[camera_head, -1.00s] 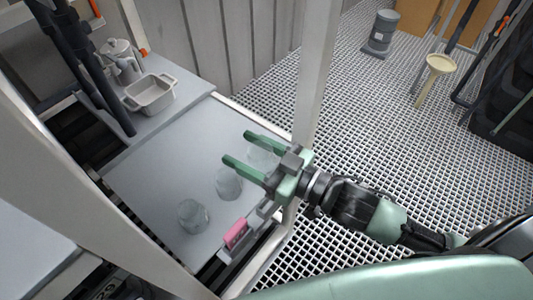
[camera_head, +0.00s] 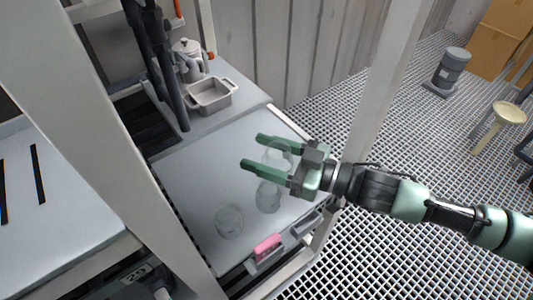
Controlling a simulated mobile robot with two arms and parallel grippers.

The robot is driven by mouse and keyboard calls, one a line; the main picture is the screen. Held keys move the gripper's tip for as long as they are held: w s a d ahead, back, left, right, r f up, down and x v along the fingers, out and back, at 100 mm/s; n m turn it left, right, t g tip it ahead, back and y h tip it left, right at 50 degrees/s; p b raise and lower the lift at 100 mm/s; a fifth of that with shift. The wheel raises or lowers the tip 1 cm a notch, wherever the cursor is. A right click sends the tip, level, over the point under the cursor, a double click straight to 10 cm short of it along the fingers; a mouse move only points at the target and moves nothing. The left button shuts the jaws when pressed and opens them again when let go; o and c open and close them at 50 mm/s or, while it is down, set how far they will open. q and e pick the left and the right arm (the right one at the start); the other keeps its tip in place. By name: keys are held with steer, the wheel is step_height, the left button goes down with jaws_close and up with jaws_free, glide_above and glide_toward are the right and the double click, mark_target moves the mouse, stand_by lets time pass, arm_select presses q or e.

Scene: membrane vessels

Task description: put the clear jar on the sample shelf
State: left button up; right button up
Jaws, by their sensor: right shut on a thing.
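My right gripper (camera_head: 257,151) reaches in from the right over a grey shelf board (camera_head: 190,180). It is shut on a clear jar (camera_head: 279,158), which shows faintly between its two green fingers. I cannot tell whether this jar touches the board. A second clear jar (camera_head: 268,198) stands on the board just in front of the gripper. A third clear jar (camera_head: 229,222) stands nearer the front left. My left gripper is not in view.
A pink block (camera_head: 267,246) sits at the board's front edge. A grey dish (camera_head: 211,96) and a lidded pot (camera_head: 187,58) stand behind the board. Pale posts (camera_head: 372,110) frame the shelf. The board's left part is bare. A grey canister (camera_head: 450,70) stands on the grating floor.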

mark_target(278, 157)
steer(key=shift+d+r+n+g, duration=0.1)
steer(key=shift+n+g, duration=0.2)
steer(key=shift+g, duration=0.1)
steer(key=shift+s+d+n+g+y, duration=0.1)
steer(key=shift+d+n+g+y, duration=0.35)
steer(key=shift+g, duration=0.3)
steer(key=shift+d+n+g+y, duration=0.25)
steer(key=shift+d+n+g, duration=0.15)
steer(key=shift+n+g, duration=0.25)
steer(key=shift+s+d+n+g+y, duration=0.25)
steer(key=shift+n+g, duration=0.2)
steer(key=shift+g, duration=0.4)
steer(key=shift+s+d+n+g+y, duration=0.15)
steer(key=shift+d+n+g, duration=0.25)
steer(key=shift+g, duration=0.45)
steer(key=shift+a, duration=0.1)
